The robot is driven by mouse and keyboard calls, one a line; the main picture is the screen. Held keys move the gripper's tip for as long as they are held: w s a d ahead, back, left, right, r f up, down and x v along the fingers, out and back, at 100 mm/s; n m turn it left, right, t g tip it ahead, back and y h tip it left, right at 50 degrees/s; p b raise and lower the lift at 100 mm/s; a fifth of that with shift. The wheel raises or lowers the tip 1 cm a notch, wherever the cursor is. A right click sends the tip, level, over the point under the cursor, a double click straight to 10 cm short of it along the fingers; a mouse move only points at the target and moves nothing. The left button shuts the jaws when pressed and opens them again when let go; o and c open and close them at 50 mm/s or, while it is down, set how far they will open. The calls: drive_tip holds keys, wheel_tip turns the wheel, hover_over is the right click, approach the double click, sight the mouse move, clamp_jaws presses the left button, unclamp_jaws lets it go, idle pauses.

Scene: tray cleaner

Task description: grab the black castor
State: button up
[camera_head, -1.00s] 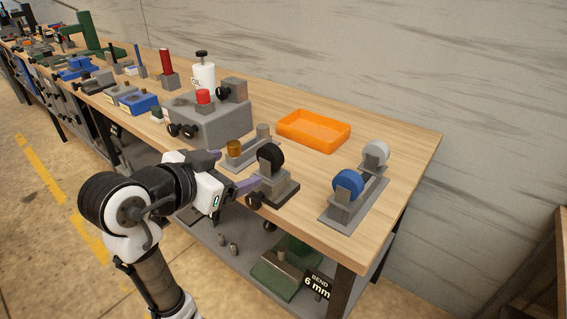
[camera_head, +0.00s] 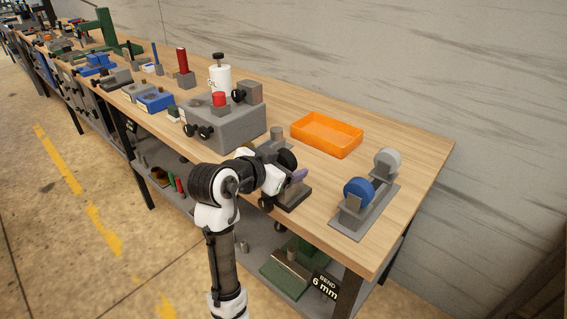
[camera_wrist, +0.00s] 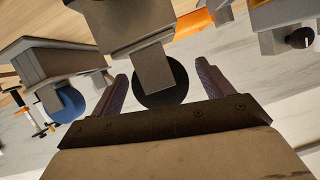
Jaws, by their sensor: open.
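The black castor (camera_head: 287,159) stands in a grey holder near the front edge of the workbench, partly hidden by my arm in the head view. My gripper (camera_wrist: 162,69) is open. In the wrist view, the black castor's wheel (camera_wrist: 163,98) and its grey bracket lie between the two purple fingers, with a visible gap on each side. I cannot tell its depth between the fingers exactly. One purple finger shows beside the castor in the head view (camera_head: 298,175).
A blue castor (camera_head: 358,191) and a grey castor (camera_head: 386,161) stand on a plate to the right. An orange tray (camera_head: 327,136) lies behind. A grey fixture box (camera_head: 228,127) with black knobs stands to the left. The bench's right front is clear.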

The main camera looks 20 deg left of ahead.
drive_tip(key=shift+w+d+f, duration=0.1)
drive_tip(key=shift+w+f, duration=0.05)
drive_tip(key=shift+w, duration=0.1)
drive_tip(key=c, duration=1.3)
drive_tip(key=shift+o, duration=0.2)
